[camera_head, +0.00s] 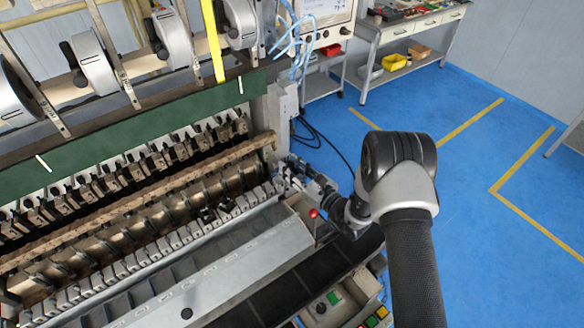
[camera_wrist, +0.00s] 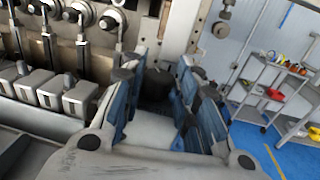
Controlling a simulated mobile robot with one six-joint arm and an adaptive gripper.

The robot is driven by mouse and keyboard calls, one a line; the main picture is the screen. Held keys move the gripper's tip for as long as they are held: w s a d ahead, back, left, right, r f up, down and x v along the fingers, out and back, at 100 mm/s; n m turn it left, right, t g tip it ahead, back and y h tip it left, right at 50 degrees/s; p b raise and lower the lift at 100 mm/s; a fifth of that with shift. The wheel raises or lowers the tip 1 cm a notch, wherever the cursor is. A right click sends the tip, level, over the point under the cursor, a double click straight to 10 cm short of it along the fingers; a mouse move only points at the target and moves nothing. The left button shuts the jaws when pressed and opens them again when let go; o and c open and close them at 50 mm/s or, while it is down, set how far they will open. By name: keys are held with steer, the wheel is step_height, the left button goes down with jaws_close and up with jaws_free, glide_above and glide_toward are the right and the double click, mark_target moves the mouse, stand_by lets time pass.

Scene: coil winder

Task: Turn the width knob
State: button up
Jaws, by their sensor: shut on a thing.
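The coil winder (camera_head: 160,275) fills the left of the head view, with a long row of metal parts. My gripper (camera_head: 288,172) reaches the right end of this row, beside the machine's end frame. In the wrist view my gripper (camera_wrist: 160,98) has its blue-grey fingers on both sides of a dark round knob (camera_wrist: 158,84), shut on it. I take this for the width knob. Its lower part is hidden between the fingers. In the head view the knob is too small and covered to make out.
A red-tipped lever (camera_head: 314,213) stands close to my arm. Coloured buttons (camera_head: 375,316) lie at the front. Cables (camera_head: 315,135) hang by the end frame. A shelf with a yellow bin (camera_head: 394,62) stands behind. The blue floor at right is clear.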

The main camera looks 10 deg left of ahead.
steer(key=c, duration=0.3)
steer(key=shift+s+a+m+t+h, duration=0.1)
steer(key=shift+m+t+h, duration=0.6)
steer(key=shift+t, duration=0.1)
steer(key=o, duration=1)
steer(key=shift+r, duration=0.15)
step_height(320, 180, up, 10)
steer(key=shift+f, duration=0.1)
